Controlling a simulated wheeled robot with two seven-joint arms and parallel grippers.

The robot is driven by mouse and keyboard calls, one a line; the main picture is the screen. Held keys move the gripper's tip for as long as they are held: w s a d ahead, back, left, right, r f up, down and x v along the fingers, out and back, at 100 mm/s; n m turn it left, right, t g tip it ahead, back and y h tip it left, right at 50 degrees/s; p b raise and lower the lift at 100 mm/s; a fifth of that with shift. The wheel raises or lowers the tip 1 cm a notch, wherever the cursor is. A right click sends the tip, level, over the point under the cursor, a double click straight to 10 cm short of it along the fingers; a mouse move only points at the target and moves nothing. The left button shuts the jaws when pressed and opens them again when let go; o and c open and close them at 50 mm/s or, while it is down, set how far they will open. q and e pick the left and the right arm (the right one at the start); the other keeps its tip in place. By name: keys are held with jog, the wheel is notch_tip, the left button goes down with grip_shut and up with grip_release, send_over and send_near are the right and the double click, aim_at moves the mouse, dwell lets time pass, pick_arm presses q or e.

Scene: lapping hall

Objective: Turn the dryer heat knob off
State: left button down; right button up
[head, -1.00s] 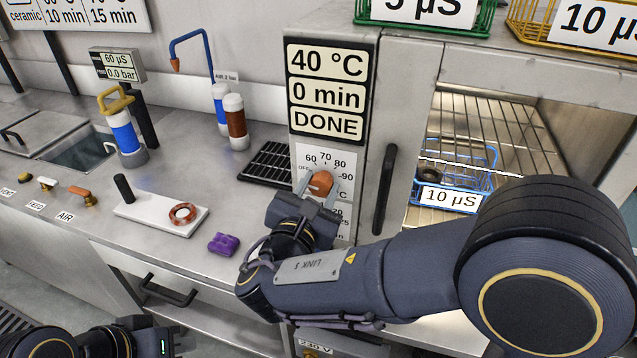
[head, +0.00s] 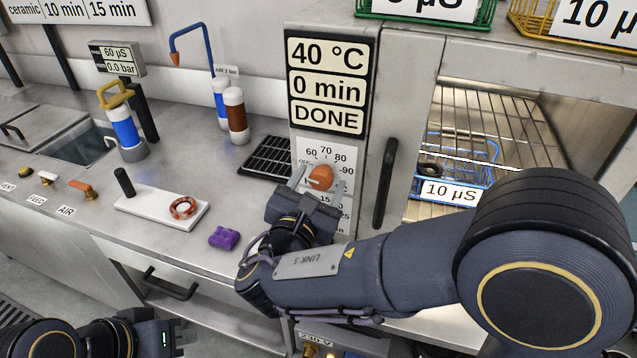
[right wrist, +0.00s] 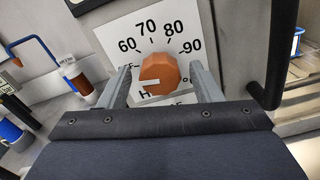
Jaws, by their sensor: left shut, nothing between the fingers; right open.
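The dryer heat knob (head: 321,177) is orange and sits on a white dial plate below the display, which reads 40 °C, 0 min, DONE. In the right wrist view the knob (right wrist: 160,74) has a pale mark on its lower left, roughly level and towards the OFF side; the OFF label is partly hidden by a finger. My right gripper (head: 319,180) is open, one finger on each side of the knob, with gaps between in the right wrist view (right wrist: 161,68). My left gripper (head: 160,338) is shut and empty at the bottom left, far from the knob.
The dryer door handle (head: 385,187) stands upright just right of the dial. A blue basket (head: 455,186) sits on the rack inside the dryer.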

pick_arm(q)
jog(key=shift+f+b, duration=0.35)
pick_arm(e)
jog(key=v, duration=0.7)
jog(key=shift+s, duration=0.3)
